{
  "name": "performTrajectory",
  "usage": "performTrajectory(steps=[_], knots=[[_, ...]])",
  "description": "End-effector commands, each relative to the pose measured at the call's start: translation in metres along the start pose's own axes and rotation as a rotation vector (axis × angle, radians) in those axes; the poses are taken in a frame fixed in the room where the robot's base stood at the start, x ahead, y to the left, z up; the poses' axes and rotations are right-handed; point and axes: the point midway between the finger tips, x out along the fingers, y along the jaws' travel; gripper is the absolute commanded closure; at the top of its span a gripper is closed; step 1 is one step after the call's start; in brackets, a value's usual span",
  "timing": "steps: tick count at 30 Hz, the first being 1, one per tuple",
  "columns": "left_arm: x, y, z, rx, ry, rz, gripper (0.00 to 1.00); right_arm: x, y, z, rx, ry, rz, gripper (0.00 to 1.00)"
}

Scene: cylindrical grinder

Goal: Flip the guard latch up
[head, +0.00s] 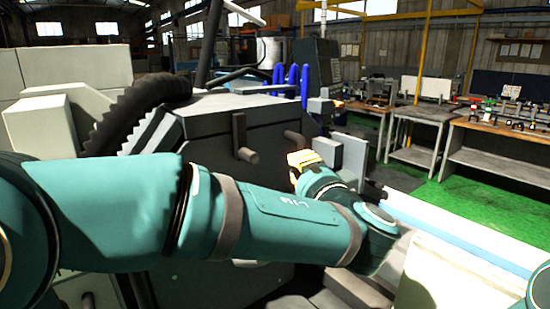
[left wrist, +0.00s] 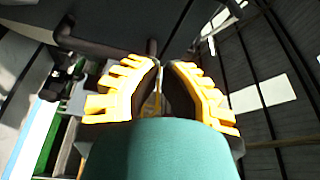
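The grinder's dark grey guard (head: 215,125) stands behind my left arm in the head view. A dark bar handle (head: 242,140) with a round end sticks out of its face, and a second dark handle (head: 298,138) sits at its right edge. I cannot tell for sure which is the guard latch. My left gripper (head: 302,160), with yellow fingers, is just below the second handle. In the left wrist view its fingers (left wrist: 166,64) are apart with a narrow gap. A dark bar (left wrist: 95,42) and a short post (left wrist: 152,47) lie just beyond the fingertips; contact is unclear.
Several blue hose pieces (head: 292,82) stand on top of the machine. A black ribbed hose (head: 130,115) curves at the left. A grey plate (head: 353,158) stands right of the gripper. Workbenches (head: 492,145) and a green floor (head: 465,195) lie farther right.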

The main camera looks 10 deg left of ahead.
Motion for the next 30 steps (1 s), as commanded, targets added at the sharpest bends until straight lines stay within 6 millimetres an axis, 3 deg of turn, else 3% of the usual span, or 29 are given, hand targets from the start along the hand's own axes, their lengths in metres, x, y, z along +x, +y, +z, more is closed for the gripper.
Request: performTrajectory(steps=[5, 18, 24, 30], knots=[[0.020, -0.001, 0.001, 0.001, -0.004, 0.000, 1.00, -0.003, -0.001, -0.001, 0.001, 0.002, 0.000, 1.00], [0.099, -0.001, 0.001, 0.002, -0.003, 0.000, 1.00, -0.013, -0.005, -0.006, 0.004, 0.013, 0.001, 1.00], [0.090, 0.000, 0.026, 0.002, -0.002, 0.001, 1.00, -0.013, -0.005, -0.006, 0.004, 0.014, 0.001, 1.00], [0.086, 0.000, 0.037, 0.001, -0.001, 0.001, 1.00, -0.013, -0.005, -0.007, 0.004, 0.014, 0.001, 1.00]])
